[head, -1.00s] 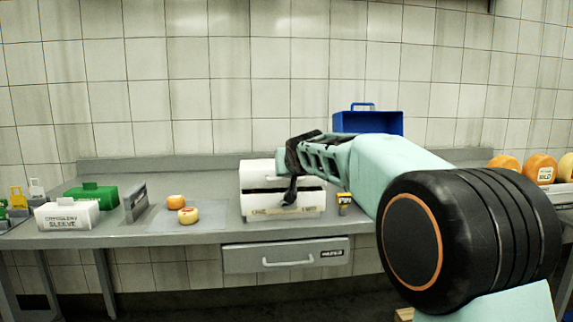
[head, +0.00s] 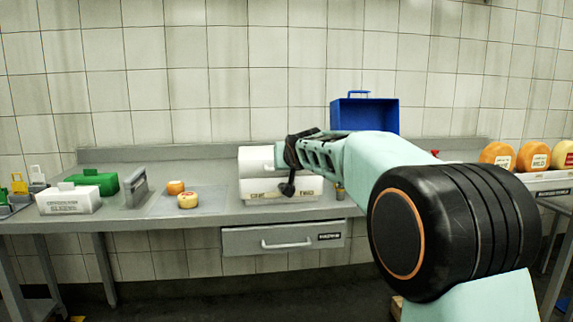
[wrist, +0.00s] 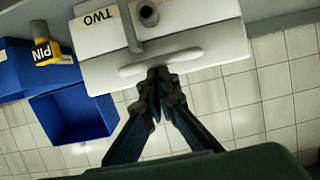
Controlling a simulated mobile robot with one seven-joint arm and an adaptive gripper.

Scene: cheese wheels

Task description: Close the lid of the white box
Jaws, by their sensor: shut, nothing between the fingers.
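The white box (head: 262,188) stands on the grey counter left of my arm. Its lid (head: 257,158) shows as a separate white part above the front, with a darker band between them; my gripper hides part of it, and how far it is open is hard to tell. My gripper (head: 288,189) is in front of the box, fingers pointing down. In the wrist view my gripper (wrist: 158,72) is shut and empty, its tips at the raised lip (wrist: 160,62) on the white box (wrist: 205,25); contact is unclear. A "TWO" label shows there.
A blue crate (head: 366,114) stands behind my arm. A yellow-labelled item (wrist: 45,47) is beside the box. Small cheeses (head: 187,201), a green box (head: 95,182) and a white labelled block (head: 68,201) are at left. Large cheese wheels (head: 536,155) are at right.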

